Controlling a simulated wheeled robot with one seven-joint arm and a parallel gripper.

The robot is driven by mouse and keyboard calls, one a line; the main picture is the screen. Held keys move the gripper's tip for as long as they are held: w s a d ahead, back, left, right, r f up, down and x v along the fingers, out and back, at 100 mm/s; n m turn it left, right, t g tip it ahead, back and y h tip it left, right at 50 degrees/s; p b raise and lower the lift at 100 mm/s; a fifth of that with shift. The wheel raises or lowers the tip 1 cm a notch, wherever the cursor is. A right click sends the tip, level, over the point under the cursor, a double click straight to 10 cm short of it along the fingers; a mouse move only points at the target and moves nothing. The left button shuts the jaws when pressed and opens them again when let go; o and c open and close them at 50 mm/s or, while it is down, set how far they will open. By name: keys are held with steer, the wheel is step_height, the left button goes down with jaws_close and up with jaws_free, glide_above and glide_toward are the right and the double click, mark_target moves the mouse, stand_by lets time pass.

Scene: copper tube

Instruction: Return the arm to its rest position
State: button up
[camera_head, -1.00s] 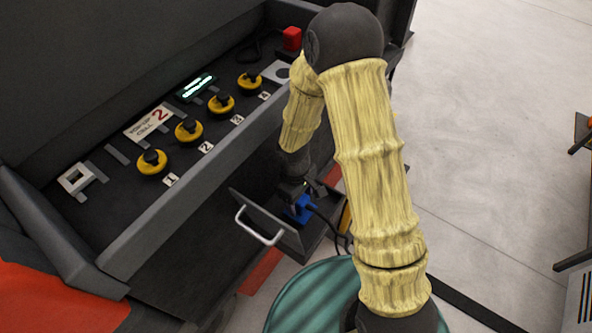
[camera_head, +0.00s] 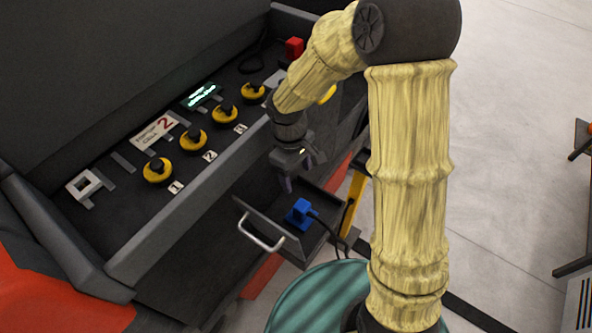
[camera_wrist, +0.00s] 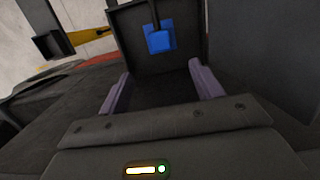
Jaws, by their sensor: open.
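My gripper (camera_head: 300,174) hangs above the open drawer in the head view, pointing down with nothing between its fingers. In the wrist view its two purple-grey fingers (camera_wrist: 158,88) stand wide apart. My yellow-sleeved arm reaches up and bends over to the gripper. A blue block (camera_head: 299,212) with a black cable lies in the open drawer (camera_head: 262,226), apart from the gripper. The blue block also shows in the wrist view (camera_wrist: 160,41), beyond the fingertips.
A green ribbed round surface (camera_head: 318,297) lies below. Open pale floor (camera_head: 510,150) spreads to the right.

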steer(key=shift+r, duration=0.1)
stand_by(0.3)
steer(key=s+d+r+m+t+p, duration=0.1)
steer(key=s+d+r+m+p, duration=0.2)
steer(key=d+r+m+p, duration=0.1)
steer(key=s+d+r+m+t+y+p, duration=0.1)
steer(key=s+d+r+m+p, duration=0.3)
steer(key=d+r, duration=0.5)
step_height(320, 180, up, 2)
steer(key=shift+m+t, duration=0.7)
steer(key=shift+m, duration=0.5)
steer(key=shift+s, duration=0.1)
